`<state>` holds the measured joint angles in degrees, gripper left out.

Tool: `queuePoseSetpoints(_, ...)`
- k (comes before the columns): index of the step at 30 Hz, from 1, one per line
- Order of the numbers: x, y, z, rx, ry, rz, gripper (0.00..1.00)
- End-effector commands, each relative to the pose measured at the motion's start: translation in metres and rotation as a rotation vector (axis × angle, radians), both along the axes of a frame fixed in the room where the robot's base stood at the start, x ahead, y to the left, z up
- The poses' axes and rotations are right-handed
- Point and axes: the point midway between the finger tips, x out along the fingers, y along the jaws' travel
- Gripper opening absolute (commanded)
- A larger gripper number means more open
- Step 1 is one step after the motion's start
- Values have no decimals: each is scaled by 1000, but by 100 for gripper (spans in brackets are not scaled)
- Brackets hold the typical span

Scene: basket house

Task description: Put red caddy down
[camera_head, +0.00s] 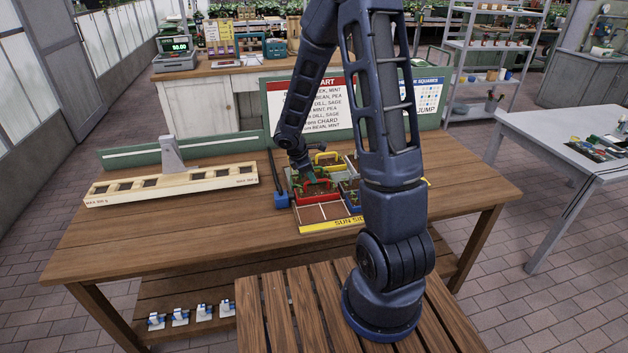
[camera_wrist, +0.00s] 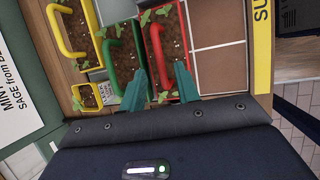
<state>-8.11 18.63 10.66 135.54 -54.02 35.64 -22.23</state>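The red caddy (camera_wrist: 180,42), a small open box of soil and seedlings with a red arched handle, sits in the gridded tray (camera_wrist: 220,33) with the yellow "SUN" edge. It also shows in the head view (camera_head: 319,194), partly behind my gripper. My gripper (camera_wrist: 160,70) has its two teal fingers apart, just over the near end of the red caddy, with the red handle between and beyond the tips. No finger is clearly touching the handle. In the head view my gripper (camera_head: 309,174) is low over the caddy.
A green caddy (camera_wrist: 118,58) stands close left of the red one in the wrist view, with yellow caddies (camera_wrist: 70,30) beyond. Bare tray cells lie to its right. A wooden slotted rack (camera_head: 170,183) and a chart board (camera_head: 310,103) share the table.

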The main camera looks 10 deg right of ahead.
Motion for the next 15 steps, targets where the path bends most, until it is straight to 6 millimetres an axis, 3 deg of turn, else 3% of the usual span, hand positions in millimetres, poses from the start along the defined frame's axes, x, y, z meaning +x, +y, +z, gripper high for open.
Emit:
queuePoseSetpoints(6, -6, 14, 34, 0, -4, -1, 32)
queuePoseSetpoints(15, -12, 25, 60, 0, 0, 0, 32)
